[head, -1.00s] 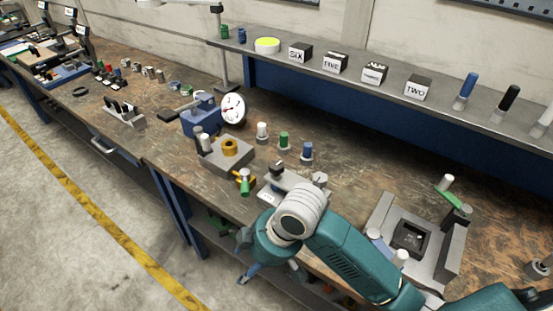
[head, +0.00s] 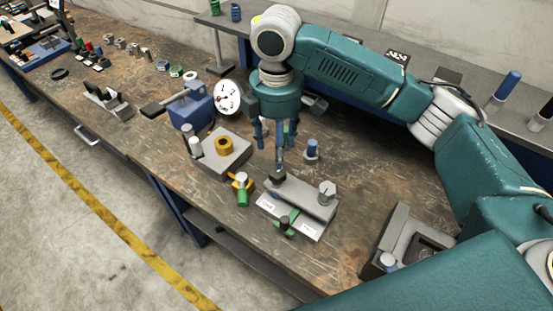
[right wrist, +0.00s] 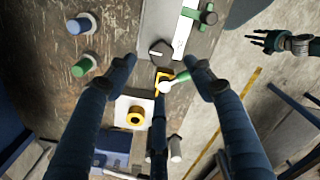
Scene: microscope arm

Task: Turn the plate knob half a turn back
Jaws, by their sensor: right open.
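A grey plate fixture (head: 304,200) stands near the bench's front edge. It bears a dark knob (head: 278,175) at its left end, a silver knob (head: 327,188) at its right end and a green lever (head: 287,221) in front. My right gripper (head: 276,145) points down just above the dark knob, its fingers spread and empty. In the right wrist view the dark knob (right wrist: 160,52) shows between the open fingers (right wrist: 162,84), apart from them. My left gripper (right wrist: 268,40) shows in the right wrist view, off the bench, fingers spread.
A green-handled yellow clamp (head: 242,187) and a grey block with a brass ring (head: 225,146) stand left of the plate. A blue peg (head: 312,149) stands behind it. A dial gauge (head: 228,97) is at the back. A grey fixture (head: 403,232) stands to the right.

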